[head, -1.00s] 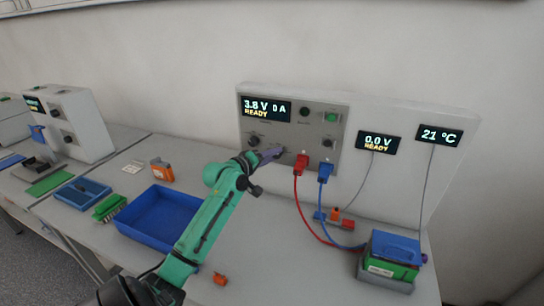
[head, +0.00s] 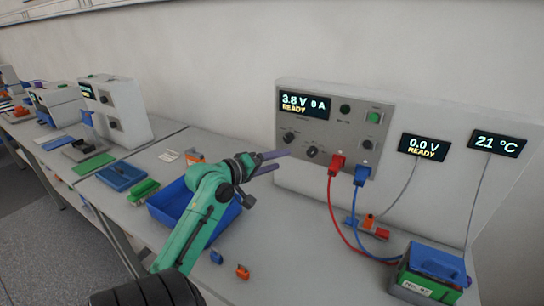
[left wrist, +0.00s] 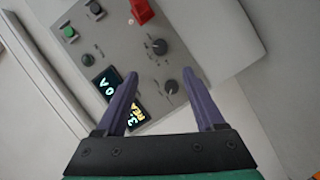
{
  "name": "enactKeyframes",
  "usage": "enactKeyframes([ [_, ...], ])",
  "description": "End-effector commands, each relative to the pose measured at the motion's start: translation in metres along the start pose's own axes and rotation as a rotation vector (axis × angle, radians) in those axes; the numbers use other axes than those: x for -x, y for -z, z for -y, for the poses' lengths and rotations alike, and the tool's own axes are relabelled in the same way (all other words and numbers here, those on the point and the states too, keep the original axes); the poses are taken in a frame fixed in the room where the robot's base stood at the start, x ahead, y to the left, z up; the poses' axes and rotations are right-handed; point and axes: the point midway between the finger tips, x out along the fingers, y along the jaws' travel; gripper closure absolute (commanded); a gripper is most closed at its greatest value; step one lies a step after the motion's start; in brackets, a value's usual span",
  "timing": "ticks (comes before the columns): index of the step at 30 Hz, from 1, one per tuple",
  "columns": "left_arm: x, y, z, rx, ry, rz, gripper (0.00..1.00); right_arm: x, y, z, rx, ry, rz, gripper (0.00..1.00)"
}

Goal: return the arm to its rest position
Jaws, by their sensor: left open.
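My left arm is green, and its left gripper (head: 276,161) has two purple fingers. It is held in the air in front of the lower left of the cycler panel (head: 325,148), apart from its knobs. In the left wrist view the gripper (left wrist: 165,90) is open and empty, with the panel's knobs and display (left wrist: 108,84) beyond the fingers. The panel display (head: 304,103) reads 3.8 V, 0 A, READY. My right gripper is not in view.
A blue tray (head: 168,213) stands behind my left arm. Red (head: 337,163) and blue (head: 361,176) plugs sit in the panel, their cables running to the right. A battery in a holder (head: 432,272) stands at the right. Small orange (head: 242,271) and blue (head: 216,256) pieces lie near the front edge.

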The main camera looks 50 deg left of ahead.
Motion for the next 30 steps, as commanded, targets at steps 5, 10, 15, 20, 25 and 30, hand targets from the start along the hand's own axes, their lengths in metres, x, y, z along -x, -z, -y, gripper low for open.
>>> enactKeyframes([
  [5, 0.018, 0.000, 0.000, -0.001, 0.001, 0.000, 0.30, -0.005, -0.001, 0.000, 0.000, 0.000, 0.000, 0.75],
  [10, 0.019, 0.000, 0.000, -0.001, 0.001, 0.000, 0.30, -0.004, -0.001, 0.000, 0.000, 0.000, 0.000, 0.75],
  [15, 0.019, 0.000, -0.001, -0.001, 0.000, 0.000, 0.30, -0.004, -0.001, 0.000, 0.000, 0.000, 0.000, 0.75],
  [20, 0.019, 0.000, -0.001, -0.001, 0.000, 0.000, 0.30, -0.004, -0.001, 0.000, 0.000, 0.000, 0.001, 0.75],
  [25, 0.022, 0.010, -0.018, -0.001, 0.000, 0.000, 0.30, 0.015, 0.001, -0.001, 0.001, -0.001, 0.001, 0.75],
  [30, 0.030, 0.028, -0.052, -0.001, 0.000, 0.000, 0.30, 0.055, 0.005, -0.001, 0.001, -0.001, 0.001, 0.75],
])
